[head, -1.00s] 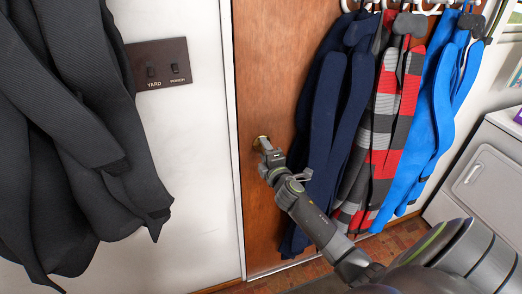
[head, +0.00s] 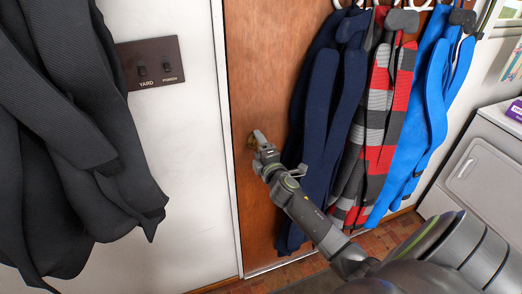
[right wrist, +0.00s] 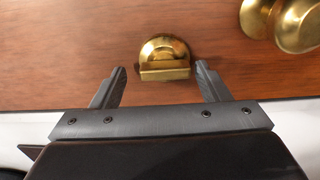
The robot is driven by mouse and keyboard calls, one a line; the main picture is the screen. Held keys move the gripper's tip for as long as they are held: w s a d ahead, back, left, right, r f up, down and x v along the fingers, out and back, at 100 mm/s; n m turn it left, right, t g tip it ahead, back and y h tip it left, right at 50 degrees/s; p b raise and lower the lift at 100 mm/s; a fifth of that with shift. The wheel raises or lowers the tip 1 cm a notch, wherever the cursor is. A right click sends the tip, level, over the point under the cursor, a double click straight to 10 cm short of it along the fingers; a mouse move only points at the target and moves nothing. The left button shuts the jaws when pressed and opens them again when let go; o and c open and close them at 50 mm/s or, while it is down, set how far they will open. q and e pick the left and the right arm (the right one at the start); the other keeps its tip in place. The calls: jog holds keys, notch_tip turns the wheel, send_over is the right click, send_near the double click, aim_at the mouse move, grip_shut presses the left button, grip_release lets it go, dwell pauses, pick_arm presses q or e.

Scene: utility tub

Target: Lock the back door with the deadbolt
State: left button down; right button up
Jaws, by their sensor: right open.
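The brown wooden back door (head: 262,60) is in the middle of the head view and looks closed in its white frame. The brass deadbolt (head: 251,141) is near its left edge, partly hidden by my right gripper (head: 262,143). In the right wrist view, the deadbolt's brass thumb turn (right wrist: 165,72) lies crosswise in the picture, in front of a rounded brass plate. My right gripper (right wrist: 161,74) is open, with one finger on each side of the thumb turn and visible gaps at both sides. My left gripper is not in view.
A brass knob (right wrist: 285,22) is at the upper right of the wrist view. Navy (head: 330,100), red-grey striped and blue (head: 415,110) garments hang right of my gripper. A dark garment (head: 80,130) and a switch plate (head: 150,63) are left. A white cabinet (head: 480,170) stands right.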

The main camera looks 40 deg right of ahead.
jog(key=b+v, duration=0.1)
jog(key=v, duration=1.6)
jog(key=shift+s+a+r+b, duration=0.2)
jog(key=shift+r+b, duration=0.1)
jog(key=shift+b, duration=0.05)
